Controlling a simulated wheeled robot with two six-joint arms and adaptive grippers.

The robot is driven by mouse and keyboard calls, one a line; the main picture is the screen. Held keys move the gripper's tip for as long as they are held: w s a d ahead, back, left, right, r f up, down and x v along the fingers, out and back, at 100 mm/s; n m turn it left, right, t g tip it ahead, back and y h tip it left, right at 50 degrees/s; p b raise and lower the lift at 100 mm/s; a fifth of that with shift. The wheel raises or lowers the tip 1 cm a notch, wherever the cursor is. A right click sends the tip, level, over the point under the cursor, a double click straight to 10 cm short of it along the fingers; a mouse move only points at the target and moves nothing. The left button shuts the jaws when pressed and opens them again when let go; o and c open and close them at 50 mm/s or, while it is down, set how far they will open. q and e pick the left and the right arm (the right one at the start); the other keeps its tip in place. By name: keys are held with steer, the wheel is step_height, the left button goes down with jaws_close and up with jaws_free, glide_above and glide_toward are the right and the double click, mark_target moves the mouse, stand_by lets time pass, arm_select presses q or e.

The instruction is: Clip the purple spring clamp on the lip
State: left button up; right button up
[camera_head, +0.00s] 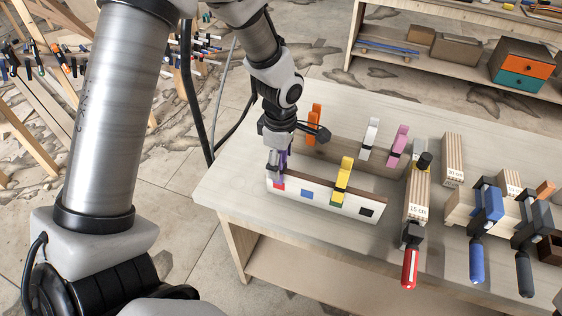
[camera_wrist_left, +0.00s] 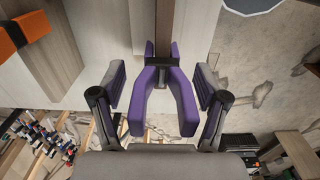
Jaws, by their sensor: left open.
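The purple spring clamp (camera_head: 283,159) is at the left end of the lip (camera_head: 314,187), a thin upright board with coloured squares on its pale front, above the red square. In the left wrist view the purple clamp (camera_wrist_left: 182,97) straddles the end of the brown lip edge (camera_wrist_left: 163,28), its handles spread toward me. My left gripper (camera_head: 277,152) is over the clamp in the head view. In the wrist view its fingers are open, one on each side of the handles with gaps visible. How firmly the jaws grip is hidden. My right gripper is not in view.
A yellow clamp (camera_head: 343,175) sits farther right on the same lip. Orange (camera_head: 314,122), white (camera_head: 371,134) and pink (camera_head: 399,140) clamps stand on a rear board. Wooden blocks and bar clamps with red (camera_head: 409,268) and blue (camera_head: 477,261) handles crowd the table's right side.

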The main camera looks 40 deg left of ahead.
arm_select(q)
steer(key=shift+w+f, duration=0.1)
steer(key=shift+f, duration=0.2)
steer(key=shift+s+r, duration=0.1)
steer(key=shift+s, duration=0.15)
steer(key=shift+c, duration=0.7)
steer(key=shift+s+r, duration=0.1)
steer(key=c, duration=0.5)
jaws_close()
